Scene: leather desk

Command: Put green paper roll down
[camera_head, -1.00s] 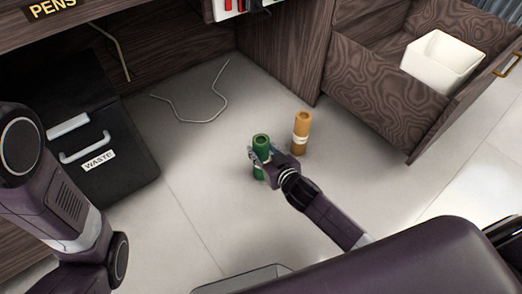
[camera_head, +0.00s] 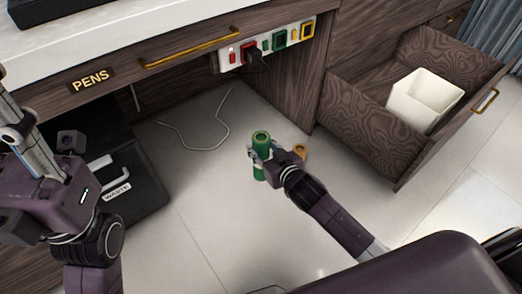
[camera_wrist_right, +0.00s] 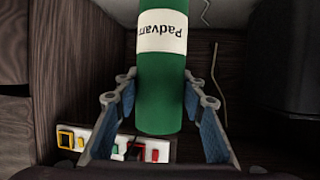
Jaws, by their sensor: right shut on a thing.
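The green paper roll (camera_head: 260,142) is upright in my right gripper (camera_head: 262,156) in the head view. In the right wrist view the roll (camera_wrist_right: 161,88) stands between the two blue-padded fingers (camera_wrist_right: 163,115) and carries a white label with upside-down lettering. The gripper is shut on it, and it appears held above the pale floor. An orange roll (camera_head: 300,151) stands just right of it, mostly hidden behind my gripper.
A black waste bin (camera_head: 145,195) with a handle is at the left. A white cable (camera_head: 212,147) lies on the floor under the desk. A socket panel (camera_head: 293,37) is above it. At the right, an open wooden drawer (camera_head: 345,135) holds a white box (camera_head: 420,98). Floor between is clear.

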